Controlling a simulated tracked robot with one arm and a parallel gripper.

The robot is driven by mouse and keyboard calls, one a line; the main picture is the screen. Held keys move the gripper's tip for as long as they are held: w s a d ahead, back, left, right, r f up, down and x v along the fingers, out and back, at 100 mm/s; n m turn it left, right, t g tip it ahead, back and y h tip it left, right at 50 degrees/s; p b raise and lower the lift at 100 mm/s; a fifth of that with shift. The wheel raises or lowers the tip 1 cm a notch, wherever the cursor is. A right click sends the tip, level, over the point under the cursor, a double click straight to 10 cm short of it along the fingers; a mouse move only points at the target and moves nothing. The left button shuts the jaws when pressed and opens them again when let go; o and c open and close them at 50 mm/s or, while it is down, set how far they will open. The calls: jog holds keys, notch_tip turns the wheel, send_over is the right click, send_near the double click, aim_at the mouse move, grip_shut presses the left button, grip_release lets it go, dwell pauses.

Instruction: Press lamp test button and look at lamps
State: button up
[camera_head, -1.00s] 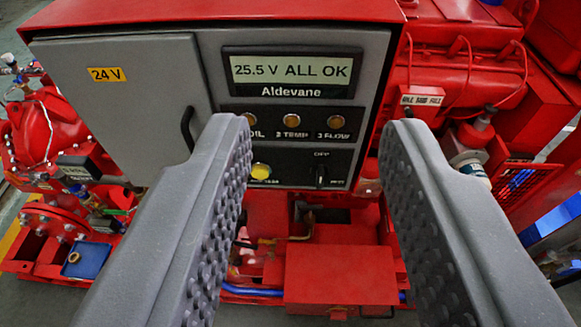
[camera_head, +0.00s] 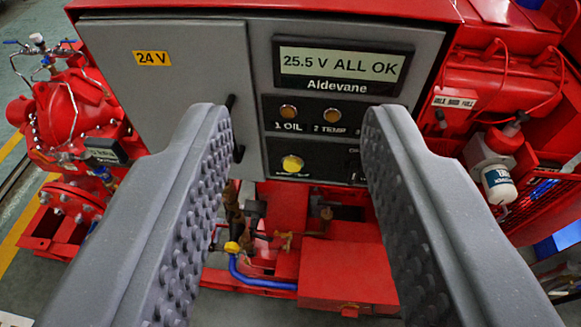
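The yellow lamp test button (camera_head: 292,164) sits on the lower black panel of the grey control box. It shows between my two fingers, and its label is too small to read. Above it are the lamps 1 OIL (camera_head: 288,111) and 2 TEMP (camera_head: 331,115), both dull amber; the third lamp is hidden behind my right finger. The display (camera_head: 340,66) reads "25.5 V ALL OK" above the name Aldevane. My gripper (camera_head: 296,112) is open and empty, with its ridged grey fingers wide apart in front of the panel. I see no contact with the button.
The grey cabinet door (camera_head: 190,85) with a 24 V label is at the left, its dark handle partly behind my left finger. A red box (camera_head: 347,270) and blue hose lie below. A white-and-red filter (camera_head: 498,182) and red engine parts are at the right.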

dwell(0.4)
grip_shut()
dwell(1.5)
